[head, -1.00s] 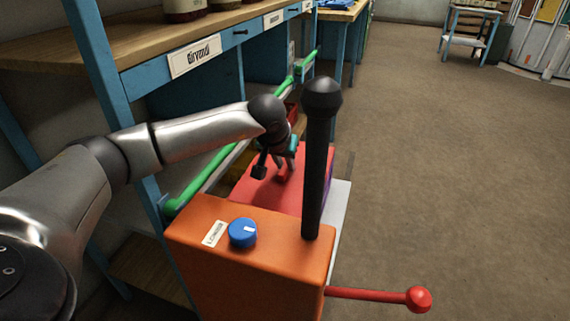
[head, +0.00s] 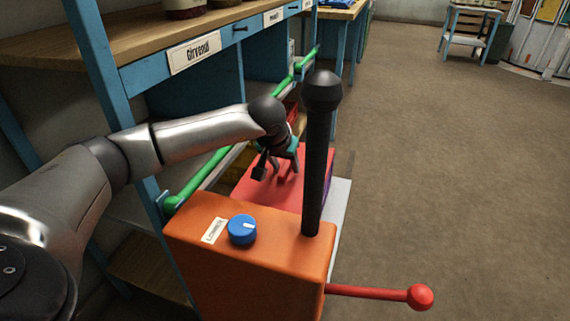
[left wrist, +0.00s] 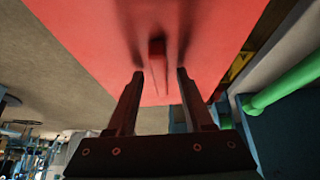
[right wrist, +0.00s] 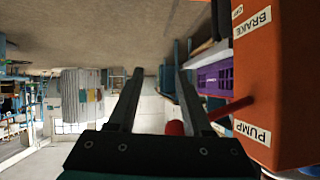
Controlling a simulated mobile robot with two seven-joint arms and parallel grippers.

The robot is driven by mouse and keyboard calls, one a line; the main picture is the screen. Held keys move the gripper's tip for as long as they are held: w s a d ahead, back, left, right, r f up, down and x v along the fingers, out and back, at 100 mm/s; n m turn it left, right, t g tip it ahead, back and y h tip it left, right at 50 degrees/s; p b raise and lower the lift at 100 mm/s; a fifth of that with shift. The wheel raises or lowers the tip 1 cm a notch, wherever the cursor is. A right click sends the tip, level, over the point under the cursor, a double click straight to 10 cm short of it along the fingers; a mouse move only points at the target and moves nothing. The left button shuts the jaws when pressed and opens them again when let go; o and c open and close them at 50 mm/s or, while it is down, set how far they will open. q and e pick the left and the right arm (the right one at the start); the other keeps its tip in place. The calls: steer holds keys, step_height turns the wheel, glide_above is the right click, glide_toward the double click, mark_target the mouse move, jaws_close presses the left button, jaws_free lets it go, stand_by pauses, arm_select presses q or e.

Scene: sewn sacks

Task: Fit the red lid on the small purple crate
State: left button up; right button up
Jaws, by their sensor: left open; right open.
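The red lid (head: 258,192) lies flat over the small purple crate (head: 329,186), whose side shows at the lid's right edge. I cannot tell whether it is fully seated all round. The crate's purple side also shows in the right wrist view (right wrist: 214,78). My left gripper (head: 284,173) is open above the lid. In the left wrist view its fingers (left wrist: 160,74) stand apart on either side of the lid's red handle (left wrist: 157,52), with gaps both sides. My right gripper (right wrist: 160,70) is open and empty; it shows only in its own wrist view.
An orange box (head: 245,265) with a blue knob (head: 242,230), a black post (head: 318,150) and a red-balled lever (head: 420,297) stands in front of the crate. A blue shelf unit with a green rail (head: 205,180) runs along the left.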

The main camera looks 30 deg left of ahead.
mark_target(287, 164)
arm_select(q)
steer(key=shift+r+p, duration=0.4)
steer(key=shift+r, duration=0.25)
steer(key=shift+p+v, duration=0.45)
steer(key=shift+v, duration=0.65)
steer(key=p+v, duration=0.1)
steer(key=v, duration=0.2)
steer(key=shift+s+r, duration=0.15)
steer(key=shift+r, duration=0.15)
steer(key=p+v, duration=0.2)
steer(key=v, duration=0.4)
steer(key=shift+p, duration=0.4)
arm_select(e)
steer(key=s+d+f+g+h, duration=0.3)
steer(key=s+d+g, duration=0.2)
steer(key=d+g, duration=0.1)
steer(key=shift+s+d+f+m+g+h, duration=0.2)
steer(key=shift+d+f+m+g+h, duration=0.15)
steer(key=shift+d, duration=0.45)
arm_select(q)
steer(key=shift+s, duration=0.1)
arm_select(e)
steer(key=shift+s+r, duration=0.1)
